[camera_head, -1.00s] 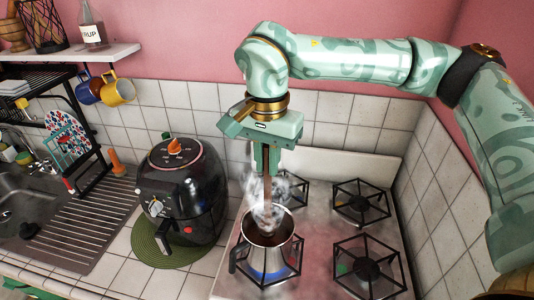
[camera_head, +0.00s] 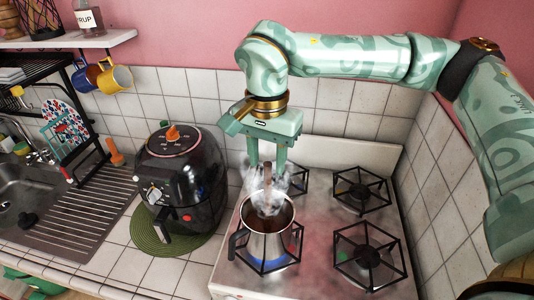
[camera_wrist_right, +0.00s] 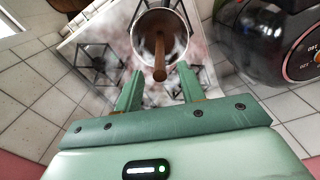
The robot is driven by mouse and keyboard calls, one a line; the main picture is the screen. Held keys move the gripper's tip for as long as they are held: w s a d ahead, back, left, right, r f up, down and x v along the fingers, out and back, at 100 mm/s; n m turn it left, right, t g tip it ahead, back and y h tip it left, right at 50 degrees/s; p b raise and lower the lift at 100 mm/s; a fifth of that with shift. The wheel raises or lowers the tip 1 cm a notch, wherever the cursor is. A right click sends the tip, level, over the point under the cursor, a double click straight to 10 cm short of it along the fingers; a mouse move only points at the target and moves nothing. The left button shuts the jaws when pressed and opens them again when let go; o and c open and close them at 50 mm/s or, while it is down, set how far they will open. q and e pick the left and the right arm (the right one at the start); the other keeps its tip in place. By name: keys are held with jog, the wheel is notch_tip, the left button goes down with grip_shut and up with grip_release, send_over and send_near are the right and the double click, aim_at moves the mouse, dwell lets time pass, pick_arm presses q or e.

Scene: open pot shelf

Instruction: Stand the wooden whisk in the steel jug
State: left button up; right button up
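The steel jug (camera_head: 265,243) stands on the front left burner of the stove, its dark handle to the left. The wooden whisk (camera_head: 267,182) stands in it nearly upright, handle up; its lower end is hidden inside the jug and by steam. My right gripper (camera_head: 268,167) is above the jug, its fingers open on either side of the whisk's upper end. In the right wrist view the open gripper (camera_wrist_right: 159,75) has clear gaps beside the whisk handle (camera_wrist_right: 160,62), which rises from the jug (camera_wrist_right: 138,38). My left gripper is not in view.
A black air fryer (camera_head: 182,185) stands on a green mat (camera_head: 150,245) left of the stove. Empty burner grates (camera_head: 367,258) lie to the right. A sink drainer (camera_head: 75,218) and dish rack are at the left. The tiled wall closes the back and right.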

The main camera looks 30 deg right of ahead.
notch_tip(320, 180, up, 16)
jog(key=shift+r+p, duration=0.15)
jog(key=shift+p, duration=0.25)
dwell(0.7)
